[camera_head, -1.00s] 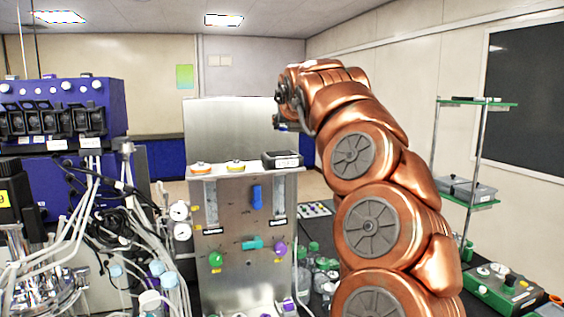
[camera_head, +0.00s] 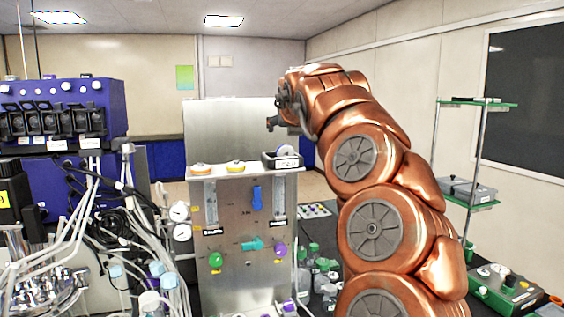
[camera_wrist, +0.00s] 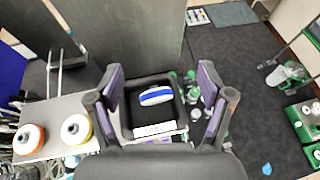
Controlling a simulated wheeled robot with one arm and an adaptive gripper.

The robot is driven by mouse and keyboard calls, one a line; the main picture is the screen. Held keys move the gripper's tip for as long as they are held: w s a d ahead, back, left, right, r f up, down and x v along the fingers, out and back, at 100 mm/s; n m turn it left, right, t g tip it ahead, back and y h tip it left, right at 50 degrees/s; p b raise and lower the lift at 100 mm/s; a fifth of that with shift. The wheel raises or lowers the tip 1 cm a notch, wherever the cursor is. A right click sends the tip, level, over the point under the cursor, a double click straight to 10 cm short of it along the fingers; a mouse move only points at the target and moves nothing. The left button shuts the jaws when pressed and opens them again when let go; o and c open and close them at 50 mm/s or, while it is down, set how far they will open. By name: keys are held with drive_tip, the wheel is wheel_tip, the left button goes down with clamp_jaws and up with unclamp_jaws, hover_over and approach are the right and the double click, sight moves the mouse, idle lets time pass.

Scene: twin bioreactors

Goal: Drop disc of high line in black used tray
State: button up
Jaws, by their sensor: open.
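The black tray (camera_head: 270,164) with a white label sits on top of the steel panel cabinet, at its right end. It also shows in the wrist view (camera_wrist: 127,122). A white disc with a blue band (camera_wrist: 156,95) is inside the tray's outline, tilted, and shows above the rim in the head view (camera_head: 285,150). I cannot tell whether it rests on the tray floor or is still falling. My gripper (camera_wrist: 162,80) is open, its fingers apart on either side of the disc. In the head view my gripper (camera_head: 279,124) is above the tray.
An orange-ringed disc (camera_wrist: 29,139) and a yellow-ringed disc (camera_wrist: 76,130) sit on the cabinet top left of the tray. A tall steel plate (camera_head: 230,125) stands behind. Green-capped bottles (camera_head: 318,262) are below right. A glass-shelf rack (camera_head: 470,200) stands farther right.

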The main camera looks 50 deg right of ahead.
drive_tip(key=shift+s+a, duration=0.1)
drive_tip(key=v, duration=1.1)
drive_tip(key=shift+s+a+r, duration=0.15)
drive_tip(key=shift+s+r, duration=0.15)
idle(0.3)
